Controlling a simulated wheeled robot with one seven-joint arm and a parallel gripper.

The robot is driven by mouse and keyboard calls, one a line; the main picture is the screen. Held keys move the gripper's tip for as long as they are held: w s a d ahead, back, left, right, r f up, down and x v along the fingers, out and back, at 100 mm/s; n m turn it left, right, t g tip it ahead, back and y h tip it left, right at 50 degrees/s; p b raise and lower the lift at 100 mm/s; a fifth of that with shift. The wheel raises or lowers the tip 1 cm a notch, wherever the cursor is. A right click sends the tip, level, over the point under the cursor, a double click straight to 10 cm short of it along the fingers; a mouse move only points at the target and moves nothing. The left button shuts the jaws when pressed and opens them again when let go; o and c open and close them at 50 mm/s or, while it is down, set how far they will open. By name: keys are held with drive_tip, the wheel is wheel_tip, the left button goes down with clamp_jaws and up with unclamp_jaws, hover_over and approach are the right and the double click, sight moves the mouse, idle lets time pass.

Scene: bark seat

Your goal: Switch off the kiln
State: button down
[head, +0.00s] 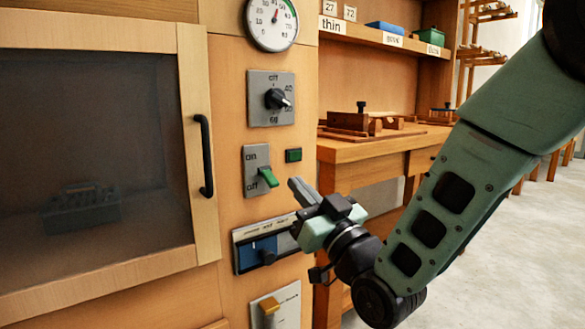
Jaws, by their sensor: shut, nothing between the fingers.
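The kiln's wooden front panel (228,110) fills the left and middle of the view. On it is a grey switch plate (253,160) marked "on" at the top and "off" at the bottom. Its green lever (268,177) tips downward, beside the "off" mark. A small green lamp or button (293,155) sits right of the plate; I cannot tell whether it is lit. My gripper (293,187) is shut and empty, its fingertips just right of and slightly below the lever. They look apart from it, though the depth gap is hard to judge.
A dark-windowed door (190,60) with a black handle (205,155) is at left. A round gauge (272,18) and a black knob (278,98) are above the switch. A wooden workbench (370,150) stands behind.

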drive_tip(key=s+f, duration=0.1)
drive_tip(key=s+d+f, duration=0.1)
drive_tip(key=shift+d+f, duration=0.15)
drive_tip(key=shift+f, duration=0.15)
